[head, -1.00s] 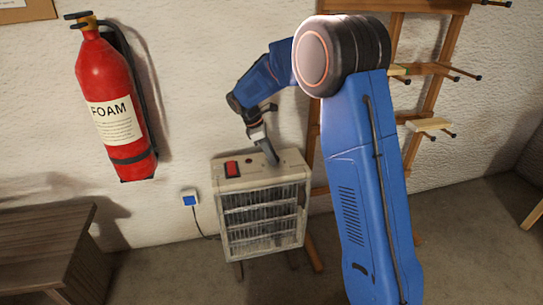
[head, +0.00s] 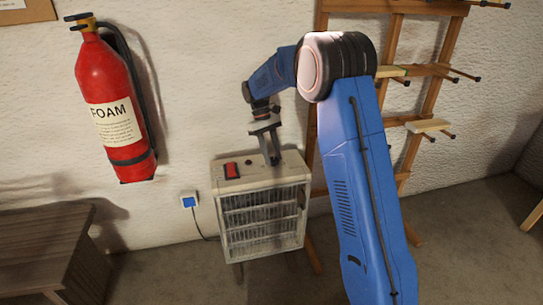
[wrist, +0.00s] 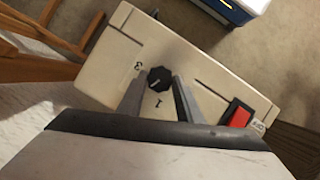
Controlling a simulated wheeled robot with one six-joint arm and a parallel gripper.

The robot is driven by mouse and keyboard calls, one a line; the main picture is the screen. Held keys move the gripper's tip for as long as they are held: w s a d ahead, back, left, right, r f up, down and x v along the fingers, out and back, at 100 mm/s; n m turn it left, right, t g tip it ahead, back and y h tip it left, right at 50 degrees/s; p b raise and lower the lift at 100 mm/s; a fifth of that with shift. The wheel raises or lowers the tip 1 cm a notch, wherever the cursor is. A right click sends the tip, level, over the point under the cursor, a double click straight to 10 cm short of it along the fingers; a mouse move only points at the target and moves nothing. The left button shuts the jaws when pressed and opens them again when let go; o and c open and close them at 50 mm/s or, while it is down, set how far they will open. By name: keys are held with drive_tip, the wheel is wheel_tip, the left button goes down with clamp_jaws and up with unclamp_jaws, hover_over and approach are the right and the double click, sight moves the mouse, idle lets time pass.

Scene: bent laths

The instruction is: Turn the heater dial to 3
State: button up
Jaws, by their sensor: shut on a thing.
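The heater (head: 265,215) is a cream box with a wire grille, standing by the wall. In the wrist view its top panel (wrist: 215,85) carries a black round dial (wrist: 159,76) with the numerals 3 and 1 printed near it. A small pale mark shows at the dial's lower-left side; which number it points to is hard to tell. My gripper (head: 272,161) reaches down onto the heater top and is shut on the dial, one finger on each side. In the head view the fingers hide the dial.
A red switch (head: 231,171) sits on the heater top, left of my gripper. A foam extinguisher (head: 112,110) hangs on the wall. A wooden rack (head: 425,90) stands behind my arm; a dark wooden bench (head: 50,245) is at lower left.

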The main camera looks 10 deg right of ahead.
drive_tip(key=m+y, duration=0.1)
drive_tip(key=m, duration=0.1)
drive_tip(key=m+y, duration=0.1)
drive_tip(key=m, duration=0.4)
drive_tip(key=shift+d+y, duration=0.4)
drive_tip(key=m+y, duration=0.1)
drive_tip(key=m, duration=0.2)
drive_tip(key=m+t+y, duration=0.1)
drive_tip(key=m, duration=0.2)
drive_tip(key=shift+s+d+m, duration=0.1)
drive_tip(key=shift+d+m, duration=0.1)
drive_tip(key=shift+m, duration=0.1)
drive_tip(key=o, duration=1)
drive_tip(key=shift+o, duration=0.2)
drive_tip(key=shift+r, duration=0.1)
drive_tip(key=v, duration=1.7)
drive_tip(key=shift+d, duration=0.25)
